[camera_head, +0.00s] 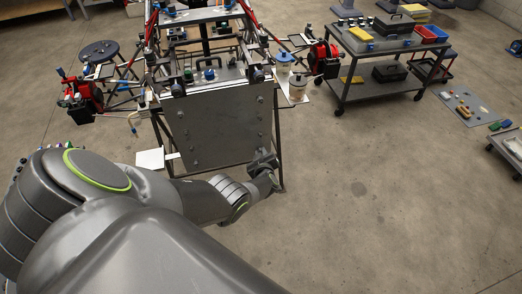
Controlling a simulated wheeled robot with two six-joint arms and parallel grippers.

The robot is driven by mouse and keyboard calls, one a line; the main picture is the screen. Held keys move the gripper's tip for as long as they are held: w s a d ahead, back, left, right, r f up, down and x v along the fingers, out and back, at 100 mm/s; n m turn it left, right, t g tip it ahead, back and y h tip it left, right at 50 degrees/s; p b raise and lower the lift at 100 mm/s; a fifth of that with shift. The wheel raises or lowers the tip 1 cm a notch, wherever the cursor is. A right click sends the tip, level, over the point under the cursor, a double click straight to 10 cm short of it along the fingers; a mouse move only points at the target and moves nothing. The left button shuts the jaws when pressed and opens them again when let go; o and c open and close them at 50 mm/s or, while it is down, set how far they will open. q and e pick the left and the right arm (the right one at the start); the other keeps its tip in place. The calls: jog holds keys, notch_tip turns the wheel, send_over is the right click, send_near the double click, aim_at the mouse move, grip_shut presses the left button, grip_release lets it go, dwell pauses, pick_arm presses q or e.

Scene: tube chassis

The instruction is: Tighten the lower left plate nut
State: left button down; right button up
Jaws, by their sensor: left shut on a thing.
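A grey metal plate (215,125) hangs upright on the front of the tube chassis (284,130). Small round fasteners show along its left and right sides. My left gripper (262,161) is at the plate's bottom corner on the right of the picture, close against it. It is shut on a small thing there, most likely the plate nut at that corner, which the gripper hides. I cannot tell whether the nut is turning. My right gripper is not in view.
Red and black units (323,57) stick out on both sides of the chassis. A dark cart (385,45) with boxes and trays stands at the back right.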

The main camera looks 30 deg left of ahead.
pick_arm(q)
jog(key=c, duration=1.6)
grip_release()
jog(key=shift+s+d+f, duration=0.15)
jog(key=shift+f, duration=0.05)
jog(key=shift+c, duration=0.2)
jog(key=shift+o, duration=1.4)
jog(key=shift+r, duration=0.15)
jog(key=p+v, duration=1)
jog(key=v, duration=0.7)
jog(key=shift+d, duration=0.1)
